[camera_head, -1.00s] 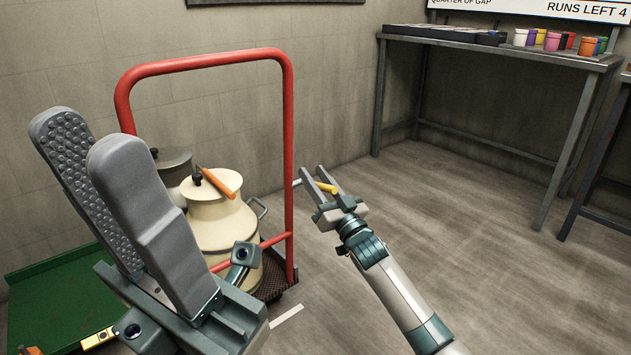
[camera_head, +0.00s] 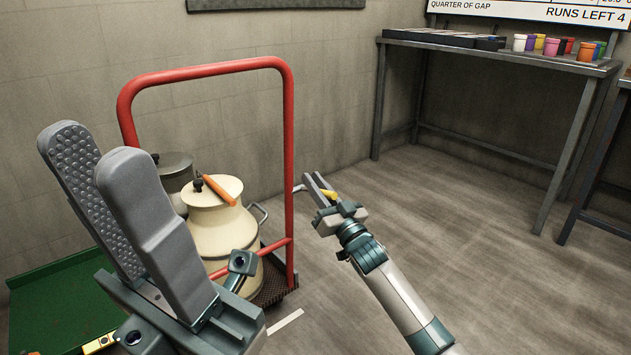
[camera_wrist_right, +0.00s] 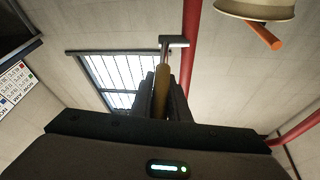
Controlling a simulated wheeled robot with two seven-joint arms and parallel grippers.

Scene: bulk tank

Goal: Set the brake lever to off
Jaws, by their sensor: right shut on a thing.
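My right gripper (camera_head: 316,184) is shut on this grip, right of the cart's red frame (camera_head: 289,160). In the right wrist view its fingers (camera_wrist_right: 162,90) lie on both sides of the grip. My left gripper (camera_head: 97,145) is open and empty, raised in front of the cart. Any brake markings cannot be seen.
A green tray (camera_head: 60,305) is at lower left. A metal table (camera_head: 560,62) with coloured cups stands at back right. The floor between is clear.

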